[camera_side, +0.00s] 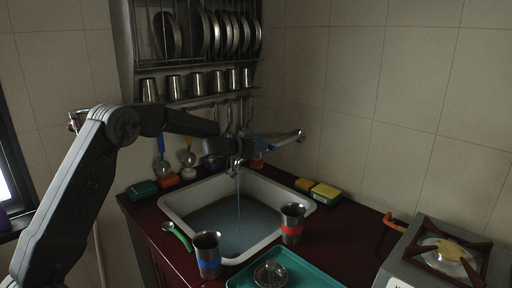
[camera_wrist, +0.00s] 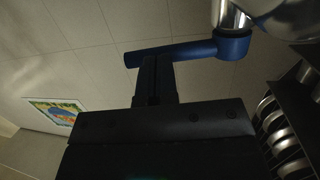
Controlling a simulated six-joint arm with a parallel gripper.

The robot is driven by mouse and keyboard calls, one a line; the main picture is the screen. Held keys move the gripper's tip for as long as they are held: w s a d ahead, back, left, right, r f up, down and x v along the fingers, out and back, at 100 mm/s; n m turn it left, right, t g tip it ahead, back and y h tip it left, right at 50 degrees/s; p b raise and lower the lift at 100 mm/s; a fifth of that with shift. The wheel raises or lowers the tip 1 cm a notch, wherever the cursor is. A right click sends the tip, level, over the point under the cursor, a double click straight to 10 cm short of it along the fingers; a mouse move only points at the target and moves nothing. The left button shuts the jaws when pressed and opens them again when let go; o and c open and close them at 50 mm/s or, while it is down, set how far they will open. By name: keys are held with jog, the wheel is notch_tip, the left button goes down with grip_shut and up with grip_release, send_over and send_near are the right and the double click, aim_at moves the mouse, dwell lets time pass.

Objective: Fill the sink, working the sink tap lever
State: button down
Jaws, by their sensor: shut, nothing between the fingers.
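The sink (camera_side: 178,209) is a white basin set in the dark red counter, and bluish water (camera_side: 225,222) covers its bottom. A thin stream of water (camera_side: 238,190) runs from the silver tap (camera_side: 290,137) into it. The blue tap lever (camera_wrist: 190,51) stretches across the top of the wrist view, joined to the tap's silver body at its right. My gripper (camera_wrist: 152,80) is shut and empty, its fingertips at the lever and seemingly touching it. In the side view my gripper (camera_side: 255,148) is over the back of the sink, partly hiding the tap and lever.
Two steel cups, one blue-banded (camera_side: 208,255) and one red-banded (camera_side: 292,223), stand at the sink's front edge. A teal tray (camera_side: 305,272) is in front, sponges (camera_side: 325,193) at right. A stove (camera_side: 440,255) is far right; a dish rack (camera_side: 205,35) hangs above.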

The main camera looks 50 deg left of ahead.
jog(key=shift+w+d+f+n+y, duration=0.1)
jog(key=shift+w+d+n+y, duration=0.3)
jog(key=shift+w+y, duration=0.15)
jog(key=d+v, duration=0.1)
jog(key=v, duration=1.3)
dwell(0.4)
jog(key=s+d+r+n+g+y, duration=0.1)
jog(key=s+d+r+g+y, duration=0.15)
jog(key=s, duration=0.35)
jog(key=s+d+r+n+g+y, duration=0.1)
jog(key=s+d+r+n+y, duration=0.1)
jog(key=s+d, duration=0.25)
jog(key=s+d+f+g+h, duration=0.1)
jog(key=s+d+g, duration=0.1)
jog(key=s, duration=0.5)
jog(key=s+d+f+m+g+h, duration=0.1)
jog(key=s+d+f+g, duration=0.1)
jog(key=s+d, duration=0.2)
jog(key=s+d+f+m+g+h, duration=0.1)
jog(key=s+d+f+g, duration=0.1)
jog(key=s, duration=0.8)
jog(key=shift+s+d+f, duration=0.15)
jog(key=shift+d, duration=0.75)
